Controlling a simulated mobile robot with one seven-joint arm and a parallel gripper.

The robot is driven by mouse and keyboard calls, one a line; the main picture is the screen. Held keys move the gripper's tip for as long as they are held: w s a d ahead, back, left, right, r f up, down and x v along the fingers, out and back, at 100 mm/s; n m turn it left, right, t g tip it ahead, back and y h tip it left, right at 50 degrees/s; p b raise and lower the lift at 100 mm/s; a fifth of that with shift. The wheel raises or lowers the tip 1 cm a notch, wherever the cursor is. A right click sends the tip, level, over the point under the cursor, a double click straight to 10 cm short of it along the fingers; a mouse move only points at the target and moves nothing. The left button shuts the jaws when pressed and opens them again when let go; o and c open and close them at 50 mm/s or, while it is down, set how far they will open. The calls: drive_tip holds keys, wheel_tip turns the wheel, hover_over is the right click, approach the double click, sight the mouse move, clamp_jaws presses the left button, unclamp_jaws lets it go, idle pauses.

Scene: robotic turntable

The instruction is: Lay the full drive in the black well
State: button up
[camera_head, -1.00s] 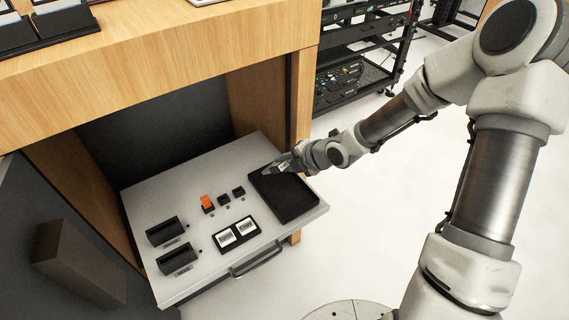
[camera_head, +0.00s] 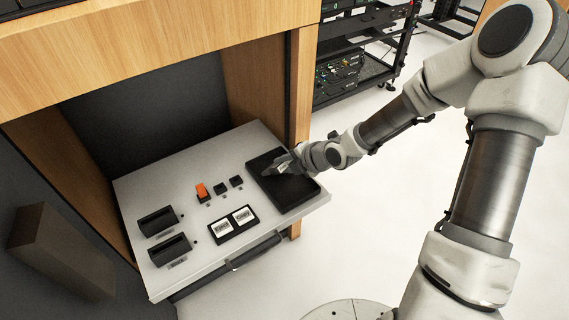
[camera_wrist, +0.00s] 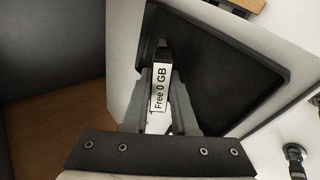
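The full drive (camera_wrist: 161,88), with a white label reading "Free 0 GB", is clamped between the fingers of my gripper (camera_wrist: 158,95). The black well (camera_wrist: 235,75) is a shallow square tray with a raised rim; in the wrist view it lies behind and to the right of the drive. In the head view the well (camera_head: 292,197) is at the right end of the grey drawer top, and my gripper (camera_head: 285,167) is over its upper part with the drive. I cannot tell whether the drive touches the well floor.
The grey drawer top (camera_head: 195,262) holds an orange piece (camera_head: 201,191), small black sockets (camera_head: 221,187), two white-labelled drives in a black frame (camera_head: 233,224) and two black holders (camera_head: 158,221). A wooden cabinet side (camera_head: 302,90) stands close behind my gripper.

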drive_tip(key=o, duration=0.5)
drive_tip(key=shift+r, duration=0.1)
drive_tip(key=shift+p+v, duration=4.95)
drive_tip(key=shift+v, duration=3.7)
drive_tip(key=shift+d, duration=0.1)
